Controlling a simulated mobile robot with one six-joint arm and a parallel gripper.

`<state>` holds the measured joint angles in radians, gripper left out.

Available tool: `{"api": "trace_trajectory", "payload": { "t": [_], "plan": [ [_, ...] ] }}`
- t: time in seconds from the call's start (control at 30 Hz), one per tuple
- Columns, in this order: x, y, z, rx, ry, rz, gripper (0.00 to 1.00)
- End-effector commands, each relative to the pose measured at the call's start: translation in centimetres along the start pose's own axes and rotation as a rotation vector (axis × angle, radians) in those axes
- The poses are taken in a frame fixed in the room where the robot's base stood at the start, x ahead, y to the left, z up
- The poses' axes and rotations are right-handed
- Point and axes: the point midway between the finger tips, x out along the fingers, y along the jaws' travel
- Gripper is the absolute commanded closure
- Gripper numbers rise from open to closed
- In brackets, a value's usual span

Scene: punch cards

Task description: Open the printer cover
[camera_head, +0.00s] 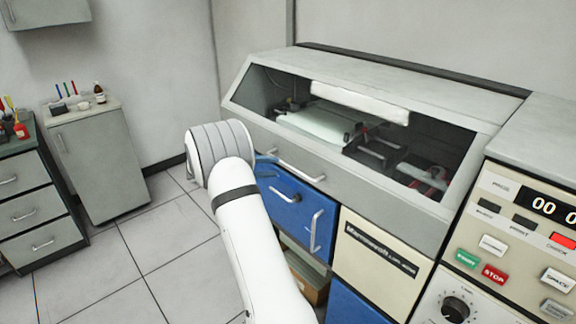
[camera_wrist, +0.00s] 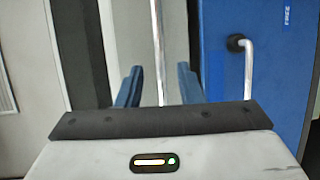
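The printer cover (camera_head: 375,185) is a long grey slanted lid with a dark window. It looks closed. A metal bar handle (camera_head: 302,172) is on its lower front, left of the middle. My gripper (camera_head: 266,157) is at the left end of this handle, partly hidden behind my white wrist in the head view. In the wrist view, the two blue fingers of my gripper (camera_wrist: 159,84) are apart, and a thin metal bar (camera_wrist: 158,45), seemingly the cover handle, runs between them. I see gaps on both sides of the bar.
Below the cover is a blue panel (camera_head: 293,208) with a metal handle (camera_head: 315,231). Right of it is a cream panel (camera_head: 378,262), then a control console (camera_head: 525,230) with buttons. A grey cabinet (camera_head: 103,165) stands at the left. The tiled floor (camera_head: 150,235) between is clear.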

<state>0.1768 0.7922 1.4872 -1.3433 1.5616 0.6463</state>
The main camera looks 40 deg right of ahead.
Motion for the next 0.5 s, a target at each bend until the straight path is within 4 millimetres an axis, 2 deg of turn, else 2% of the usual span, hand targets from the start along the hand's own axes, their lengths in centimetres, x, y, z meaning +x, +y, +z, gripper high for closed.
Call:
{"api": "trace_trajectory", "payload": {
  "t": [0.3, 0.5],
  "plan": [
    [5.1, 0.2, 0.1, -0.003, -0.004, -0.002, 0.66],
    [6.4, 0.1, 0.1, -0.001, -0.001, -0.003, 0.66]
  ]
}}
